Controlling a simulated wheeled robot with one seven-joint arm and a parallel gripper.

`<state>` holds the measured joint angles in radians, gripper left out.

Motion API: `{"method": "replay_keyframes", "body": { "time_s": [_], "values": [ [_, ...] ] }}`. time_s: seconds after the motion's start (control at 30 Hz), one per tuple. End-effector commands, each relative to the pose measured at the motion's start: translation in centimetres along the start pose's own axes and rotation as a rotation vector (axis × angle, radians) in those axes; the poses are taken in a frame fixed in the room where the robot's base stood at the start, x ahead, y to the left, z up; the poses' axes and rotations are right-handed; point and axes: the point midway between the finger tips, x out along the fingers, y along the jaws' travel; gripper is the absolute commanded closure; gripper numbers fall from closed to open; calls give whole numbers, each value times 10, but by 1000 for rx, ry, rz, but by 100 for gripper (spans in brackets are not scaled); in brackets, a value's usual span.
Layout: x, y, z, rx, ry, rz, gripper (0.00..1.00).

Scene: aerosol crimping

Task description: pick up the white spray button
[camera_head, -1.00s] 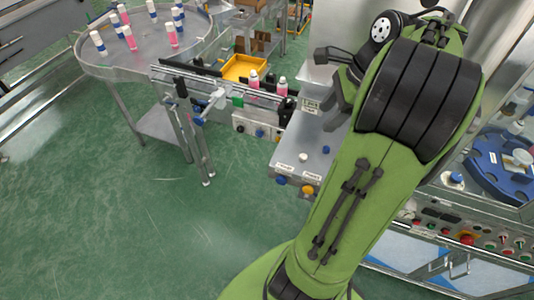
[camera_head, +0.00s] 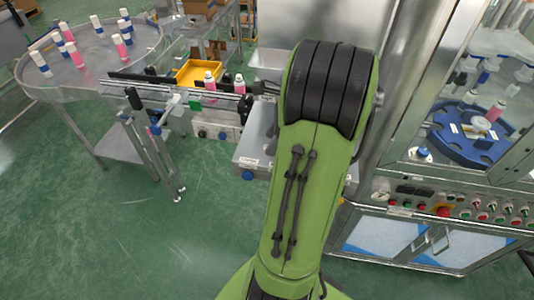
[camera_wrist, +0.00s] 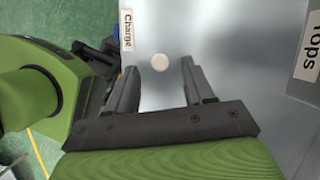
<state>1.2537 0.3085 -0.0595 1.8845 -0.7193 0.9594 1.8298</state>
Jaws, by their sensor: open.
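The white spray button (camera_wrist: 160,62) shows in the wrist view as a small round white disc on a grey metal surface (camera_wrist: 230,45). My gripper (camera_wrist: 158,68) is open, with one dark finger on each side of the button in the picture. The button appears between the fingertips, and the fingers do not touch it. I cannot tell the height of the fingertips above the surface. In the head view my green arm hides the gripper and the button.
Labels reading "Charge" (camera_wrist: 127,30) and "Tops" (camera_wrist: 309,52) flank the surface. In the head view, a conveyor (camera_head: 165,88) carries pink cans (camera_head: 210,80) near a yellow tray (camera_head: 183,77). A round table (camera_head: 75,90) with bottles stands left; a cabinet with a blue rotary plate (camera_head: 455,146) stands right.

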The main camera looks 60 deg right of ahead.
Motion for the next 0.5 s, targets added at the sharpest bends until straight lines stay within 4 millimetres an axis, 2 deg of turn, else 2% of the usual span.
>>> {"method": "replay_keyframes", "body": {
  "time_s": [0.03, 0.1, 0.3, 0.5],
  "values": [
    [12, 0, -1, -1, 0, 3, 48],
    [17, 0, -1, -1, 0, 2, 48],
    [16, 0, 0, 0, 0, 2, 48],
    [15, 0, 0, 0, 0, 2, 78]
  ]
}}
